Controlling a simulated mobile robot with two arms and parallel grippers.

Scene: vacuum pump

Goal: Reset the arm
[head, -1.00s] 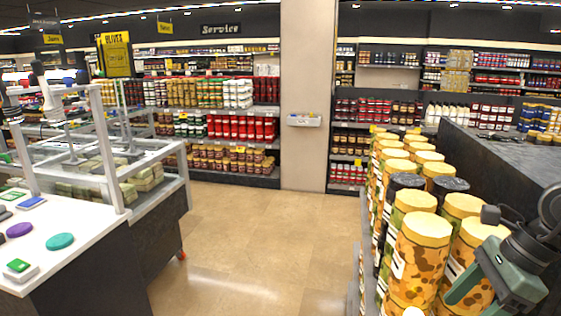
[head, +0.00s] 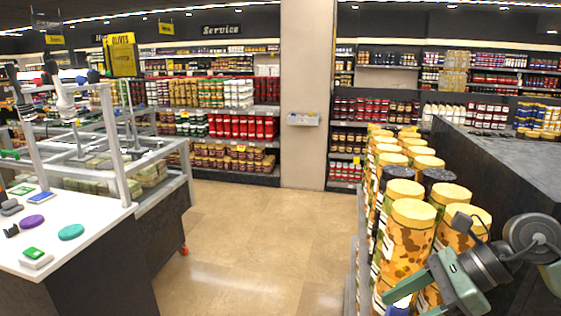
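My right gripper (head: 408,303) is at the bottom right, green with a dark wrist. Its two fingers are apart and point down and left, in front of the camouflage-patterned cans (head: 408,240). I see nothing clearly held between them; the lower finger is partly cut off by the picture edge. I cannot tell whether it touches the cans. My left gripper is not in view. A white and black jointed arm (head: 62,92) stands behind the frame of the glass case at the upper left; I cannot tell what it belongs to.
A white counter (head: 95,225) with a purple disc (head: 32,222) and a teal disc (head: 71,232) is at left, beside a glass case (head: 165,165). The tan floor (head: 245,245) is clear in the middle. A pillar (head: 305,100) and stocked shelves stand behind.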

